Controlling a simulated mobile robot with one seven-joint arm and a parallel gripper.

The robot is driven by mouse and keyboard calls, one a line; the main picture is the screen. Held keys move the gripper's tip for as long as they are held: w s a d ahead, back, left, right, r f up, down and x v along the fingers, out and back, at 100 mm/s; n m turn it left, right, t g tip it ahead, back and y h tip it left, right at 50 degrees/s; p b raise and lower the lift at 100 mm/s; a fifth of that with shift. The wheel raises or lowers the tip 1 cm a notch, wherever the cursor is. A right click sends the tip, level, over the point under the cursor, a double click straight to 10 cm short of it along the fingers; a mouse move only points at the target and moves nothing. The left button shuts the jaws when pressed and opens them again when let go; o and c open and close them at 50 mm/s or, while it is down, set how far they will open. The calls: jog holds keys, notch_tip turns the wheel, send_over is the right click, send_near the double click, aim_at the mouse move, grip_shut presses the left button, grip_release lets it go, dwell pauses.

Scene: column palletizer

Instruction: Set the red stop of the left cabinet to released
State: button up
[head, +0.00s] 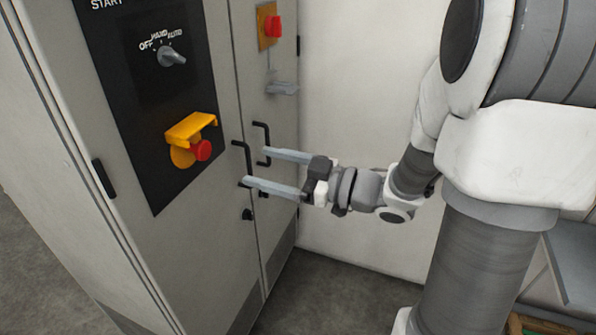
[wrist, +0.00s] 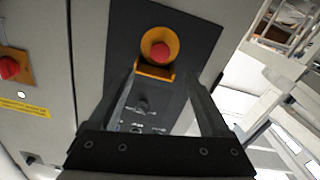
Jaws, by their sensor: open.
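The left cabinet (head: 65,120) carries a black panel with a red stop button (head: 201,150) on a yellow base under a yellow shroud (head: 190,128). In the wrist view the red stop (wrist: 158,52) shows above the fingertips, with the yellow shroud (wrist: 154,72) below it, so that view is turned over. My gripper (head: 255,166) is open, with its two long fingers apart and nothing between them. It points at the cabinet from the right, short of the button. In the wrist view my gripper (wrist: 162,70) is roughly lined up below the button. Whether the button is pressed in, I cannot tell.
A selector knob (head: 172,54) marked OFF, HAND, AUTO sits above the stop. The cabinet to the right has another red stop (head: 272,26) on an orange plate and a small grey bracket (head: 282,88). Black door handles (head: 262,142) stand out close to my fingers.

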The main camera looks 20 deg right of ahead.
jog(key=v, duration=0.6)
dwell(0.3)
